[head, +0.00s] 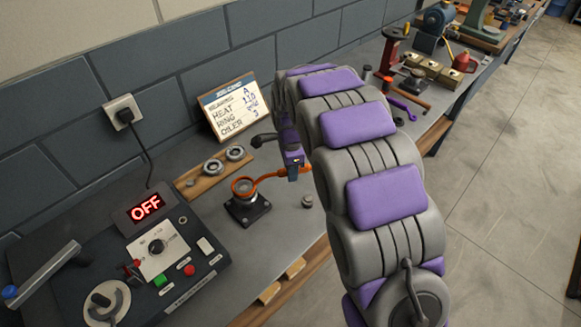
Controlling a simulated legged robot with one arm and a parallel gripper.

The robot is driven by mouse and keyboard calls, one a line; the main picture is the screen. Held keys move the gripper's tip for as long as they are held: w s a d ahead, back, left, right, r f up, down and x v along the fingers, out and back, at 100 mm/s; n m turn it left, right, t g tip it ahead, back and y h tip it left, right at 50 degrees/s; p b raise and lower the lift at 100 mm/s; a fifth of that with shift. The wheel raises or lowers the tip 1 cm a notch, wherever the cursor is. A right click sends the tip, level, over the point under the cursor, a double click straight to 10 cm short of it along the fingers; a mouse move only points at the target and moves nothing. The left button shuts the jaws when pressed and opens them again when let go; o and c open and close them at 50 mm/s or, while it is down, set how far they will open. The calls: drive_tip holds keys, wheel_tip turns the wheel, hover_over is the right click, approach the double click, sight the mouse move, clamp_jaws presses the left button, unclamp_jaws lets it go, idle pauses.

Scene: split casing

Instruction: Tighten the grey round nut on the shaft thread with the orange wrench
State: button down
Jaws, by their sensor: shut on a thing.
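The orange wrench (268,177) lies nearly level over the bench. Its round head is at the top of a small fixture with a dark square base (247,210). A grey round piece, seemingly the nut (243,186), shows inside the wrench head. I cannot tell how closely the head fits it, and the shaft thread is hidden. My gripper (293,170) is shut on the wrench handle near its right end. My purple and grey arm hides part of the bench behind it.
Two grey rings sit on a wooden strip (207,178) behind the fixture. A small grey part (307,201) lies to its right. A control box (150,250) reading OFF stands at left. A sign board (233,107) leans on the wall. Tools crowd the far bench.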

drive_tip(key=shift+f, duration=0.65)
drive_tip(key=shift+s, duration=0.1)
drive_tip(key=shift+s+d+m+p, duration=0.2)
drive_tip(key=shift+s+m+p, duration=0.25)
drive_tip(key=shift+s+m, duration=0.25)
drive_tip(key=shift+s+d+m+p, duration=0.1)
drive_tip(key=shift+s+m+p, duration=0.2)
drive_tip(key=shift+s+m, duration=0.2)
drive_tip(key=shift+s, duration=0.35)
drive_tip(key=shift+m, duration=0.3)
drive_tip(key=shift+w+f+p, duration=0.1)
drive_tip(key=shift+w+p, duration=0.2)
drive_tip(key=shift+p, duration=0.75)
drive_tip(key=shift+p, duration=0.5)
